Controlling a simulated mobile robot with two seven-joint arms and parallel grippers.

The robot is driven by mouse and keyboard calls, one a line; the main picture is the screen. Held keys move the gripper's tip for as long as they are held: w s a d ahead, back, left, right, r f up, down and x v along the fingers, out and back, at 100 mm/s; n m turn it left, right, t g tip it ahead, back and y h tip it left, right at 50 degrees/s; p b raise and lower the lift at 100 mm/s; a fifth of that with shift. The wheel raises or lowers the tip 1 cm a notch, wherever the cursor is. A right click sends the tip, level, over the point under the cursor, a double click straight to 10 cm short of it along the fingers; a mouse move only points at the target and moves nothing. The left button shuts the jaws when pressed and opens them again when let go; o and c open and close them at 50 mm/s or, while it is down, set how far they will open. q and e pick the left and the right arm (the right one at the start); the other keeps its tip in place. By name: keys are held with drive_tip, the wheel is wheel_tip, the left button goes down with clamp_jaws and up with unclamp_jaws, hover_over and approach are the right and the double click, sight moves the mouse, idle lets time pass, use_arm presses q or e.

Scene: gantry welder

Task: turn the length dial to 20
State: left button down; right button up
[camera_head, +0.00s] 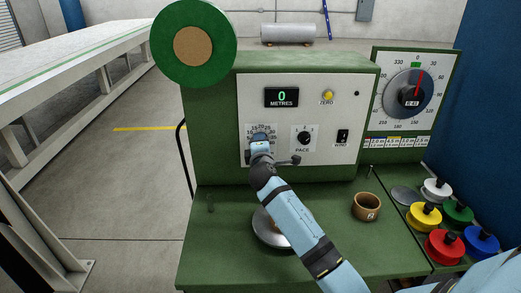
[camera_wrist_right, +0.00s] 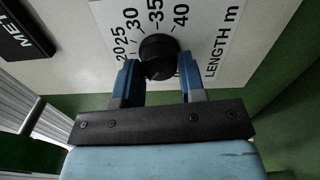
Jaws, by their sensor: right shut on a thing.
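The length dial (camera_wrist_right: 158,48) is a round black knob on a white plate. In the right wrist view the scale marks 20, 25, 30, 35 and 40 show around it, with "LENGTH m" to the right. My right gripper (camera_wrist_right: 160,70) is shut on the dial, one blue finger on each side. I cannot make out the dial's pointer, so its setting is unclear. In the head view my right gripper (camera_head: 262,138) covers the dial and part of its scale on the white panel (camera_head: 348,92). My left gripper is not in view.
The panel also holds a METRES display (camera_head: 282,97) reading 0, a yellow ZERO button (camera_head: 327,96), a PACE knob (camera_head: 304,138) and a black switch (camera_head: 342,136). A brown ring (camera_head: 367,207) and several coloured knobbed pieces sit on the green bench (camera_head: 225,245) and its right side.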

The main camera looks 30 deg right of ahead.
drive_tip(key=shift+r+m+b, duration=0.1)
drive_tip(key=shift+m+b, duration=2.05)
drive_tip(key=shift+m, duration=2.65)
drive_tip(key=o, duration=0.9)
